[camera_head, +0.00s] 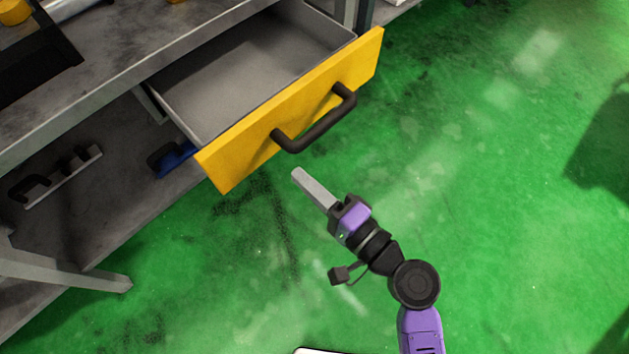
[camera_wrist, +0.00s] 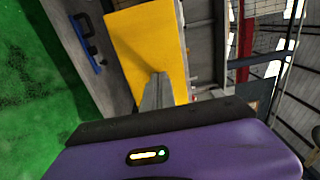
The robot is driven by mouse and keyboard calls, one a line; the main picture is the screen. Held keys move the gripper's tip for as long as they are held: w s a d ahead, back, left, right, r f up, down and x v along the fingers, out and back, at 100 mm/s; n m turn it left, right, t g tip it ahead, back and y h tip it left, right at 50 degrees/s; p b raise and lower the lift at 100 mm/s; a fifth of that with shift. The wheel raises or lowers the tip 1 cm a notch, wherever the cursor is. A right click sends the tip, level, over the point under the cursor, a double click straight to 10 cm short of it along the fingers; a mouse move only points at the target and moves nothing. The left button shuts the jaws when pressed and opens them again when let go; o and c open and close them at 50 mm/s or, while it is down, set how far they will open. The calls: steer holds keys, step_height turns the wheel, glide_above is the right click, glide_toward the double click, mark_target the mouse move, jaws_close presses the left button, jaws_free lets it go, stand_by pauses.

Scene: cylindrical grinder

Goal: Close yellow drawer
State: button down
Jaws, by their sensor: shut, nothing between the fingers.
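The yellow drawer (camera_head: 237,152) stands pulled out of the grey workbench in the head view. Its grey inside (camera_head: 250,66) looks empty. A black bar handle (camera_head: 318,128) is fixed across its yellow front. My gripper (camera_head: 299,174) is shut and empty. In the head view its tip is just below the handle in the picture, in front of the drawer face, and looks apart from it. In the wrist view the shut fingers (camera_wrist: 157,88) point toward the yellow front (camera_wrist: 148,42). The handle cannot be made out in the wrist view.
The workbench top (camera_head: 120,85) spans the upper left, with a dark tray (camera_head: 35,55) on it. A lower shelf (camera_head: 110,210) holds a blue object (camera_head: 176,160) and a grey piece with black handles (camera_head: 62,178). The green floor (camera_head: 480,200) to the right is mostly clear.

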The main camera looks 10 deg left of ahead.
mark_target(259, 139)
steer(key=x, duration=1)
steer(key=shift+w+a, duration=0.15)
steer(key=shift+a, duration=0.05)
steer(key=b+x, duration=0.6)
steer(key=x, duration=1.7)
steer(key=shift+w+a+b, duration=0.25)
steer(key=shift+a+b, duration=0.05)
steer(key=shift+w+a, duration=0.15)
steer(key=shift+w+r, duration=0.1)
steer(key=shift+r, duration=0.2)
